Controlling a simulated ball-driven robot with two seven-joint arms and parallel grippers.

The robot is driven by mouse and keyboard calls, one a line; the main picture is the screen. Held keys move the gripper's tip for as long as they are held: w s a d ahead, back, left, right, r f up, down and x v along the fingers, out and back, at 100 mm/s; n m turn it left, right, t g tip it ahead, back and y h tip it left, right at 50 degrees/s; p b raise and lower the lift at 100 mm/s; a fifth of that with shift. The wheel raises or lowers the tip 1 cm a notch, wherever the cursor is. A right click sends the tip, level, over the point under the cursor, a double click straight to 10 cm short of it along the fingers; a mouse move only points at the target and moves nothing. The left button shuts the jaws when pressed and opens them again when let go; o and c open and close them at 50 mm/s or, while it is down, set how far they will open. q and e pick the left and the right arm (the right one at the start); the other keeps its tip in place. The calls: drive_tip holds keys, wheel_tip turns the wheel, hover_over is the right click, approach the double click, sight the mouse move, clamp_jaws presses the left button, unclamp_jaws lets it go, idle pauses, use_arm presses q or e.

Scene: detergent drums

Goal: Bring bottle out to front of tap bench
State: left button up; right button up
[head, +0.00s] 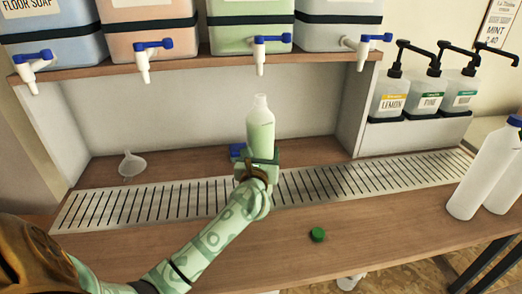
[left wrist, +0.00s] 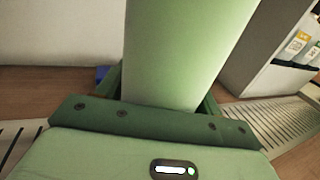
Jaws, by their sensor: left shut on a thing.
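The bottle (head: 260,132) is upright, translucent, greenish in its body and uncapped at its pale neck. It stands at the middle of the tap bench (head: 180,243), just behind or over the slotted metal drip grate (head: 140,203). My left gripper (head: 257,158) is shut on the bottle's lower part. The left wrist view shows the bottle (left wrist: 180,55) between its fingers (left wrist: 162,100). The bottle's base is hidden by my gripper, so I cannot tell whether it touches the bench. A green cap (head: 317,235) lies on the bench front, right of my left arm. My right gripper is not in view.
Several drums with blue-handled taps (head: 260,55) stand on the shelf (head: 180,72) above. A small white funnel (head: 131,164) is at the back left. Pump bottles (head: 428,92) are at the right back. White bottles (head: 480,175) stand at the right. The front left bench is clear.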

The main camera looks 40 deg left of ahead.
use_arm(q)
drive_tip(key=shift+s+d+r, duration=0.3)
drive_tip(key=shift+s+d, duration=0.2)
drive_tip(key=shift+d, duration=0.15)
drive_tip(key=shift+s+d, duration=0.25)
drive_tip(key=shift+d, duration=0.05)
drive_tip(key=s+d+p, duration=0.1)
drive_tip(key=s+d, duration=0.8)
drive_tip(key=d, duration=0.2)
drive_tip(key=shift+s+d+f, duration=0.15)
drive_tip(key=shift+s, duration=0.2)
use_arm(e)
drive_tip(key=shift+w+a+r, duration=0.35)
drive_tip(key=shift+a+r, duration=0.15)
